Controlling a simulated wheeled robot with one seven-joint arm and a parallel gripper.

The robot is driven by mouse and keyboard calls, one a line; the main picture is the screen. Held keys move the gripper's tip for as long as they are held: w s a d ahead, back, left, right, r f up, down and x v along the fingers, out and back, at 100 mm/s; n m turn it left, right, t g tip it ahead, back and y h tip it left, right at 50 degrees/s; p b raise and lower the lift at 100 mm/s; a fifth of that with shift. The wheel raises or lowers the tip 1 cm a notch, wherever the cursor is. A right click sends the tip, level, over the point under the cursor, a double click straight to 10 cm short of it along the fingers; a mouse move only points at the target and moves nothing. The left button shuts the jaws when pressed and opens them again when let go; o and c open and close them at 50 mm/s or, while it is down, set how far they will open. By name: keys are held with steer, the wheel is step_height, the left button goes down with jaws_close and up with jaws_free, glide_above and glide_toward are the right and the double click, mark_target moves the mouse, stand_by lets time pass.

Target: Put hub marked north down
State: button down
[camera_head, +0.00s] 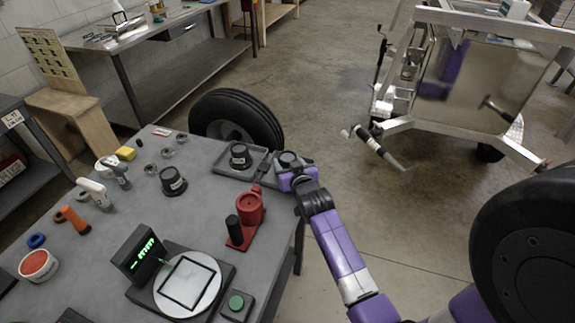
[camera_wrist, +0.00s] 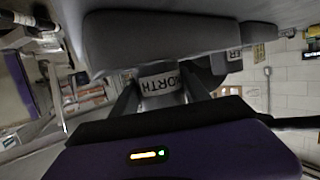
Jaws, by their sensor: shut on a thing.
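The hub marked north is a dark, stepped cylinder with a white label. In the head view the hub (camera_head: 240,156) is upright within the outline of a shallow grey tray (camera_head: 222,167) at the table's far right corner. My gripper (camera_head: 259,166) reaches in from the right and is shut on this hub. I cannot tell whether the hub's base touches the tray floor.
A red fixture (camera_head: 249,208) stands just in front of the tray. A display with a round plate (camera_head: 187,285) and a green button (camera_head: 236,302) are nearer. Several rings, bottles and a tub (camera_head: 38,264) line the left. A tyre (camera_head: 238,118) stands behind the table.

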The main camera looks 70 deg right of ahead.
steer(key=shift+f, duration=0.35)
steer(key=shift+f, duration=0.15)
steer(key=c, duration=0.6)
jaws_free()
steer(key=shift+f, duration=0.1)
steer(key=shift+o, duration=0.2)
